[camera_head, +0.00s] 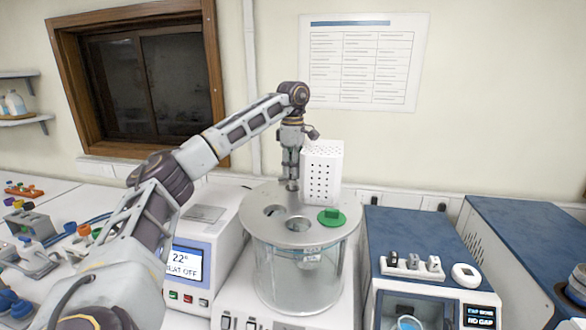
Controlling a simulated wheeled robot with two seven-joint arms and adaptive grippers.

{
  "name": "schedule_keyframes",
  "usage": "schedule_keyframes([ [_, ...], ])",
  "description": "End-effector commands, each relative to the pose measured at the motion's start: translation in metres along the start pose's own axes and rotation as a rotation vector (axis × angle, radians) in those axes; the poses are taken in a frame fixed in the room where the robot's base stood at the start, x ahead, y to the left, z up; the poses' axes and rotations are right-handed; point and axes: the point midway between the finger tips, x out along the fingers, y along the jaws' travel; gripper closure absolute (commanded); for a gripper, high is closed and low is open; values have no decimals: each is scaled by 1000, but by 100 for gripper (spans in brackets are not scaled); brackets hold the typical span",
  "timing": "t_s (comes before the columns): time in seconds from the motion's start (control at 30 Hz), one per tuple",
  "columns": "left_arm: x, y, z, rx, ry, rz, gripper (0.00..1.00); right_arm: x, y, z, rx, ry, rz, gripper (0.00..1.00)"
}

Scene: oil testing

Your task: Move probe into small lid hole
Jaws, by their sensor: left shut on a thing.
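My left gripper (291,184) points down over the back left of the metal lid (252,202) on the glass vessel (300,275). It is shut on the probe, which is mostly hidden between the fingers. Its tips are close above the lid, behind the left lid hole (274,211); I cannot tell whether the probe touches the lid. A second hole (298,225) shows nearer the front. A green plug (332,216) sits at the right of the lid. My right gripper does not show.
A white perforated box (322,172) stands right beside the gripper. A heating unit with a display (187,264) is at left, and a blue-topped machine (420,245) is at right. Small coloured items and a grey stand (30,228) lie at far left.

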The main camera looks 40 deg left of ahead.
Motion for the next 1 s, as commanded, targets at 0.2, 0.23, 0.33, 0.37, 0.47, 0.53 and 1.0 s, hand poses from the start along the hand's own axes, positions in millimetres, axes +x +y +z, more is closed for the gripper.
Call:
schedule_keyframes([
  [0.2,3,0,0,0,0,0,99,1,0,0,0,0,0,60],
  [0.23,3,0,0,0,0,0,99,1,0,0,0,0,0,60],
  [0.33,4,0,0,0,0,0,99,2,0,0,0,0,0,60],
  [0.37,5,0,0,0,0,0,99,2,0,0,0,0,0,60],
  [0.47,6,0,0,0,0,0,99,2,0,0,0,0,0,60],
  [0.53,6,0,0,0,0,0,99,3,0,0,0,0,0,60],
  [1.0,5,0,0,0,0,0,63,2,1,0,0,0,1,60],
])
